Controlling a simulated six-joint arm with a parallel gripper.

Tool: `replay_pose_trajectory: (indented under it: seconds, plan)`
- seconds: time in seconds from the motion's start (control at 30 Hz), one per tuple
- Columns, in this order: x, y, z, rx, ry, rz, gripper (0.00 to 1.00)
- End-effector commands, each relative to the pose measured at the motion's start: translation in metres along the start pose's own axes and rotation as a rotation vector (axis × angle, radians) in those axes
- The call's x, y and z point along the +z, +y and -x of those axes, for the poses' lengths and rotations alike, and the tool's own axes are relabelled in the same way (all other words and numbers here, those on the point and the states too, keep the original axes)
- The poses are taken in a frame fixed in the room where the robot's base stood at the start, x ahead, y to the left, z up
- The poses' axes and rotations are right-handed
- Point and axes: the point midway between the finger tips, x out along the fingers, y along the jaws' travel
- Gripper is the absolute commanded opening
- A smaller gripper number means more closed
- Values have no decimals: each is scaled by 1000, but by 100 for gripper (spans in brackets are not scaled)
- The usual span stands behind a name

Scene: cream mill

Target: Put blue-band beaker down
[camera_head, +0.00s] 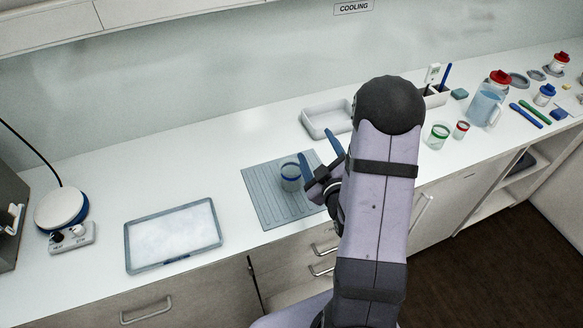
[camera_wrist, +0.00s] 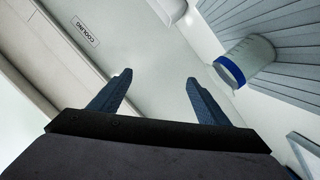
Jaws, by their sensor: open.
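The blue-band beaker (camera_head: 291,176) stands upright on a ribbed grey mat (camera_head: 258,211) in the head view. It is clear with a blue band near its rim. It also shows in the wrist view (camera_wrist: 251,58) at the upper right, to the right of the fingers. My gripper (camera_head: 321,161) is open and empty, just to the right of the beaker in the head view. In the wrist view my gripper (camera_wrist: 158,85) has its two blue fingers spread with nothing between them. The beaker is apart from the fingers there.
A tray of white material (camera_head: 127,247) and a hotplate (camera_head: 62,208) stand left of the mat. An empty white tray (camera_head: 312,131) is behind my gripper. A green-band beaker (camera_head: 437,136), a red-band beaker (camera_head: 461,130) and a red-lidded jug (camera_head: 487,101) stand at right.

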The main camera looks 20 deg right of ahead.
Motion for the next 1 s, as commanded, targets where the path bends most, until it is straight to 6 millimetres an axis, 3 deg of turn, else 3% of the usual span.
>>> replay_pose_trajectory:
  seconds: [0.03, 0.2, 0.7, 0.73, 0.8, 1.0]
  plan:
    - [-27, 5, -6, 12, 6, -3, 70]
    - [-82, 13, -16, 77, -21, -65, 70]
    - [-168, 12, -3, 157, -51, -277, 70]
    - [-169, 10, -2, 159, -55, -291, 70]
    - [-135, -9, -6, 146, -97, -346, 70]
    - [-78, -48, -8, 121, -184, -514, 70]
